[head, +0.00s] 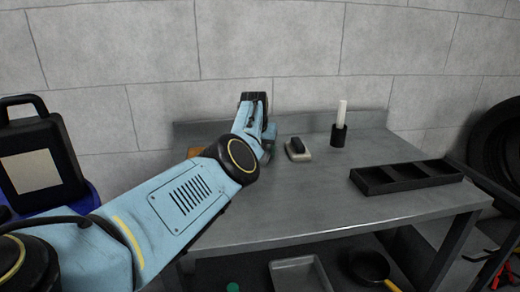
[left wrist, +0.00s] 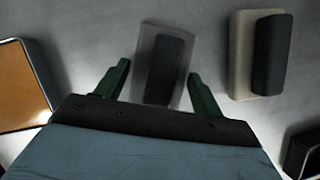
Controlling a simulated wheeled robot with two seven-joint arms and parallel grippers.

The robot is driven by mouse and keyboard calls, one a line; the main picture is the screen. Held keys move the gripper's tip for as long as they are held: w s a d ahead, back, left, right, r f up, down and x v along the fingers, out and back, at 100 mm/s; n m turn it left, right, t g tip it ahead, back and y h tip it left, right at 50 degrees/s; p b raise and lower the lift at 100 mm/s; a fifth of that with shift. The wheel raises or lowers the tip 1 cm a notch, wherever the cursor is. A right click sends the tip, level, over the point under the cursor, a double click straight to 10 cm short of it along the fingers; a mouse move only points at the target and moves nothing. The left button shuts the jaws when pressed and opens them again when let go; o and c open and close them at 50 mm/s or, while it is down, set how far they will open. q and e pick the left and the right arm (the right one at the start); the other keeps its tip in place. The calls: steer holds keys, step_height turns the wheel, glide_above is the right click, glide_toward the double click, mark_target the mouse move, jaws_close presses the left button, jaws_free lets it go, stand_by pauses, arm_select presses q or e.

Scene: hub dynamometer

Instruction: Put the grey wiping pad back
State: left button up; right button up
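The grey wiping pad (left wrist: 145,72), a grey block with a dark handle on top, shows in the left wrist view between the fingers of my left gripper (left wrist: 159,71). The green fingers are apart, one on each side of it, with a visible gap at the left. In the head view my left gripper (head: 267,148) points down at the back of the table, and my arm hides most of it and the grey pad. A beige pad with a black handle (head: 299,150) lies just to the right; it also shows in the left wrist view (left wrist: 242,55). My right gripper is out of view.
An orange-brown object (head: 195,151) lies left of my gripper. A black holder with a white stick (head: 339,134) and a black compartment tray (head: 407,178) stand on the grey table (head: 290,205) to the right. The table's front middle is clear. A wall rises behind.

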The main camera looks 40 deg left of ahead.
arm_select(q)
steer(key=o, duration=0.3)
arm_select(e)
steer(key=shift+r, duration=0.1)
arm_select(q)
steer(key=shift+p+v, duration=2.25)
steer(key=shift+v, duration=4.45)
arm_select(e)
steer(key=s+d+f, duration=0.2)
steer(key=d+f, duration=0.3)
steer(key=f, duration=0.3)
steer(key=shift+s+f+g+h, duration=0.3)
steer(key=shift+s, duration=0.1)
